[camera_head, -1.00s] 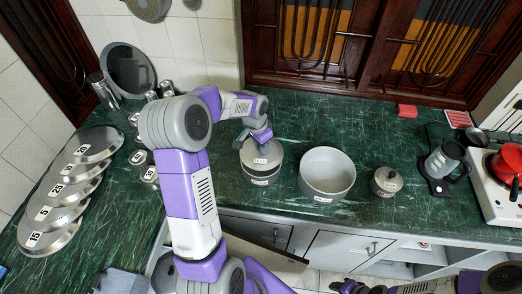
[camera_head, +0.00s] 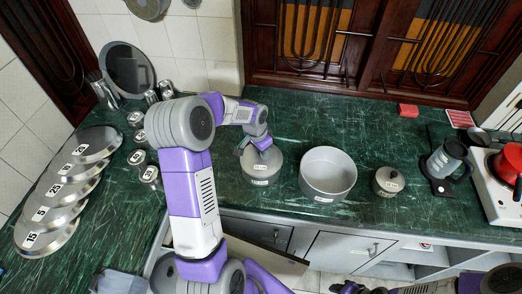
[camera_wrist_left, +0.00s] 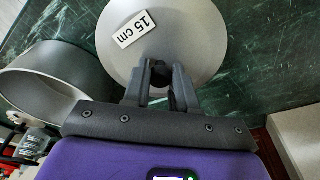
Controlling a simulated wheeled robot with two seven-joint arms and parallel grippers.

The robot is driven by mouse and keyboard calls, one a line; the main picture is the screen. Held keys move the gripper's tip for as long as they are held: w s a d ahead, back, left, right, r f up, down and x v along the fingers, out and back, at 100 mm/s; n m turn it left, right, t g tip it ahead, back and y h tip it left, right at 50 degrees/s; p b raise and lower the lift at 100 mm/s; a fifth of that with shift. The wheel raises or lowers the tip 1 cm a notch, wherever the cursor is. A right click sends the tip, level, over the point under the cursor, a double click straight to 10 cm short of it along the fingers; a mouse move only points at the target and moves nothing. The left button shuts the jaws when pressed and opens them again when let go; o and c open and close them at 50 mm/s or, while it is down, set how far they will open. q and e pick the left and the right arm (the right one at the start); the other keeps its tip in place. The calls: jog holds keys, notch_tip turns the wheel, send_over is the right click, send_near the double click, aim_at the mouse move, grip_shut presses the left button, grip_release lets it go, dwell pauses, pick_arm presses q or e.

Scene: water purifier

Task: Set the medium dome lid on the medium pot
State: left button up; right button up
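The medium dome lid (camera_head: 262,159), grey with a white label, rests on or right at the rim of the medium pot (camera_head: 260,182). I cannot see whether it is fully seated. In the left wrist view the lid (camera_wrist_left: 195,50) reads "15 cm" and hides the pot beneath it. My left gripper (camera_head: 254,148) is above the lid. In the left wrist view its fingers (camera_wrist_left: 160,75) close around the lid's small knob, which they mostly hide. My right gripper (camera_head: 346,288) is at the bottom edge, cut off and away from the pots.
A wider open pot (camera_head: 328,191) stands just right of the medium pot. Labelled flat lids (camera_head: 72,170) lie in a row at left.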

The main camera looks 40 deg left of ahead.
aim_at(257, 159)
pick_arm(q)
jog(key=o, duration=0.4)
jog(key=shift+r+p, duration=0.5)
jog(key=shift+r, duration=0.15)
notch_tip(257, 159, up, 12)
jog(key=s+p, duration=0.1)
jog(key=s, duration=0.1)
jog(key=shift+a, duration=0.2)
jog(key=shift+f, duration=0.1)
